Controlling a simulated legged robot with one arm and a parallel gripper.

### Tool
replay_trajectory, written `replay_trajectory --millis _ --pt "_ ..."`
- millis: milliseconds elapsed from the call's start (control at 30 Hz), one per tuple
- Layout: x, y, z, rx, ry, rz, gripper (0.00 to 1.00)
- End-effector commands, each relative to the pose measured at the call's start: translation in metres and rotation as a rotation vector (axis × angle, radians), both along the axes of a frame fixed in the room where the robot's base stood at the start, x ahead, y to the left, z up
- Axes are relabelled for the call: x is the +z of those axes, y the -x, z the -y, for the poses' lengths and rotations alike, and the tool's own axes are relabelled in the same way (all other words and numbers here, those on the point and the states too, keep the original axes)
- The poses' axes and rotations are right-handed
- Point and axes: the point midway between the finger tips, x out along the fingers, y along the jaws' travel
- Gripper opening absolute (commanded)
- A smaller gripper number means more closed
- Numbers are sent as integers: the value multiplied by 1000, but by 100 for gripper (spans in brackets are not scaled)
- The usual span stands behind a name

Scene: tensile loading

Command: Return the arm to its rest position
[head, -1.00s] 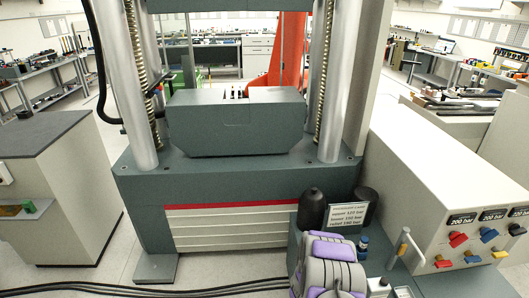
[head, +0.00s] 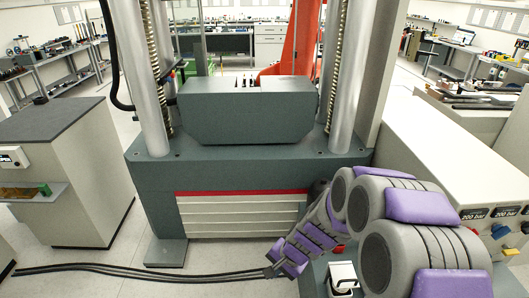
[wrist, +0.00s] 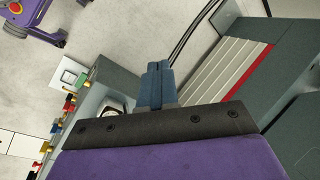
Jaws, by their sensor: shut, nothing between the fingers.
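My gripper (head: 273,268) is at the end of my grey and purple arm, which comes in from the lower right of the head view and bends down to the left. The fingertips point down in front of the base of the testing machine (head: 150,200). In the wrist view the two blue-grey fingers (wrist: 158,66) are closed together and hold nothing. They show above the floor, with the machine's striped front panel (wrist: 228,75) to the right. My arm hides most of the small table in the head view.
A control console (head: 440,140) with coloured levers stands at the right, partly behind my arm. The small table's edge (head: 310,285) is below the arm. Black cables (head: 130,267) lie on the floor. A grey cabinet (head: 70,180) stands left, with clear floor between.

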Motion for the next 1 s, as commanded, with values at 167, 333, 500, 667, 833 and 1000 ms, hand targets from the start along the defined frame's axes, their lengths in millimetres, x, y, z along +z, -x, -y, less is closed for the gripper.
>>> replay_trajectory --millis 167,333,500,667,833,1000 --pt "51 43 1 168 15 11 0" --pt "86 90 12 311 58 2 0" --pt "115 143 31 437 122 -24 0" --pt "136 192 55 531 198 -58 0" --pt "151 243 84 601 282 -111 0" --pt "160 277 104 634 338 -153 0"
